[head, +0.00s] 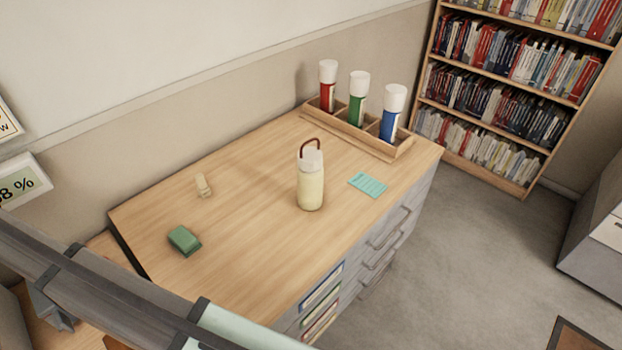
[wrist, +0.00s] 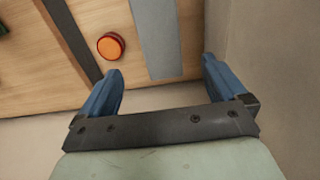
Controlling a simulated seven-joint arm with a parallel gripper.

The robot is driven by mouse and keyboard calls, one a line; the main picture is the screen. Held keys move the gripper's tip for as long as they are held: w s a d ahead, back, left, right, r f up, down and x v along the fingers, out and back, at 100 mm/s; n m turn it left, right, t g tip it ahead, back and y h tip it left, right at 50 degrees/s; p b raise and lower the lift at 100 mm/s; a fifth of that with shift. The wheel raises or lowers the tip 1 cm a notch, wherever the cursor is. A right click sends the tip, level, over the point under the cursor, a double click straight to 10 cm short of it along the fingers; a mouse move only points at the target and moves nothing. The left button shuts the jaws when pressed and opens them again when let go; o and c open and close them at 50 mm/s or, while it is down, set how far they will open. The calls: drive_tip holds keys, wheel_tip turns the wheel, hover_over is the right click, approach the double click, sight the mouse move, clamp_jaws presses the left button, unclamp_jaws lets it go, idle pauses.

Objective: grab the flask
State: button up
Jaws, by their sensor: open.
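The flask (head: 311,185) is a cream bottle with a pale cap and a dark red loop handle. It stands upright on the wooden desk top (head: 255,235), near the middle right, in the head view. I do not see it in the wrist view. My gripper (wrist: 160,67) has two blue fingers, spread apart with nothing between them. It is over another wooden surface with a grey strip (wrist: 155,40) and an orange-red round thing (wrist: 110,46). In the head view my arm crosses the lower left, and the fingers cannot be made out there.
A wooden rack (head: 397,150) with red, green and blue white-capped tubes stands behind the flask. A teal note (head: 368,185) lies right of it. A green block (head: 184,240) and a small beige piece (head: 203,186) lie left.

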drive_tip(key=s+d+m+h, duration=0.1)
drive_tip(key=s+d+m, duration=0.2)
drive_tip(key=d, duration=0.7)
wheel_tip(320, 180, up, 10)
drive_tip(key=m+y, duration=0.1)
drive_tip(key=m, duration=1)
hover_over(310, 154)
drive_tip(key=shift+s+a+r, duration=0.15)
drive_tip(key=shift+s+a, duration=0.05)
drive_tip(key=shift+a, duration=0.15)
drive_tip(key=shift+d, duration=0.25)
drive_tip(key=shift+d+f+m, duration=0.1)
drive_tip(key=shift+f+m, duration=0.15)
drive_tip(key=shift+m, duration=0.05)
drive_tip(key=shift+f, duration=3.5)
drive_tip(key=shift+w, duration=0.1)
